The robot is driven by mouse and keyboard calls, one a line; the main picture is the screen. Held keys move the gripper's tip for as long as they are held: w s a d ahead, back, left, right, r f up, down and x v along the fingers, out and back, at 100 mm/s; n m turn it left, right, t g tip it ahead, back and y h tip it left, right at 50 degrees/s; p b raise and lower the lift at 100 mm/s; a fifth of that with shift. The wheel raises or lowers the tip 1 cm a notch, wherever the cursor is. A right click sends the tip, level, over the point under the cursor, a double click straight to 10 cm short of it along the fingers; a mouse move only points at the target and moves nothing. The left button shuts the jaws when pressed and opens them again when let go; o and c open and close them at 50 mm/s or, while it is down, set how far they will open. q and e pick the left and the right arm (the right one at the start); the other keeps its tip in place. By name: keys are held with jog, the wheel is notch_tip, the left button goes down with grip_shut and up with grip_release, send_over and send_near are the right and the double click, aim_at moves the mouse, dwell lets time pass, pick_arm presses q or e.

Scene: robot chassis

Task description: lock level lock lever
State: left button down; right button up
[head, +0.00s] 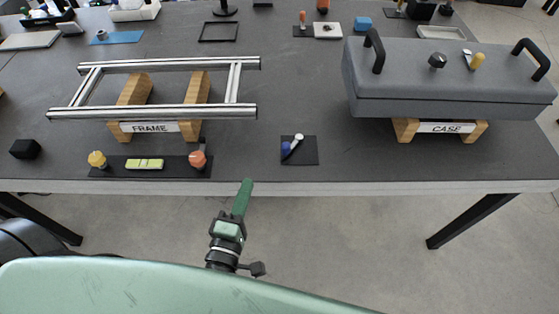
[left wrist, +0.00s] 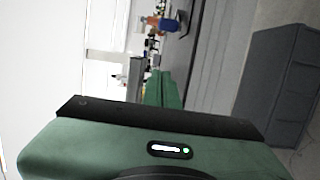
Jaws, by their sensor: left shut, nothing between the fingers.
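I cannot tell by a label which is the lock lever. My left gripper (head: 246,183) is shut and empty at the table's front edge, left of and nearer than the plate. Its green fingers show in the left wrist view (left wrist: 163,90). My right gripper is not in view.
A metal frame (head: 160,111) on wooden blocks stands at the left. A grey case (head: 445,85) with black handles stands on wooden blocks at the right. A black cube (head: 25,149) lies far left. The tabletop between frame and case is mostly clear.

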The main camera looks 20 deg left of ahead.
aim_at(286, 149)
pick_arm(q)
jog(key=w, duration=0.3)
jog(key=w+p, duration=0.1)
jog(key=w, duration=0.2)
jog(key=w+p, duration=0.1)
jog(key=w, duration=0.3)
jog(key=shift+a+r, duration=0.15)
jog(key=shift+a, duration=0.15)
jog(key=d, duration=0.1)
jog(key=w+d, duration=0.1)
jog(key=d, duration=0.1)
jog(key=shift+p, duration=0.4)
jog(key=shift+w+d, duration=0.1)
jog(key=shift+d, duration=0.3)
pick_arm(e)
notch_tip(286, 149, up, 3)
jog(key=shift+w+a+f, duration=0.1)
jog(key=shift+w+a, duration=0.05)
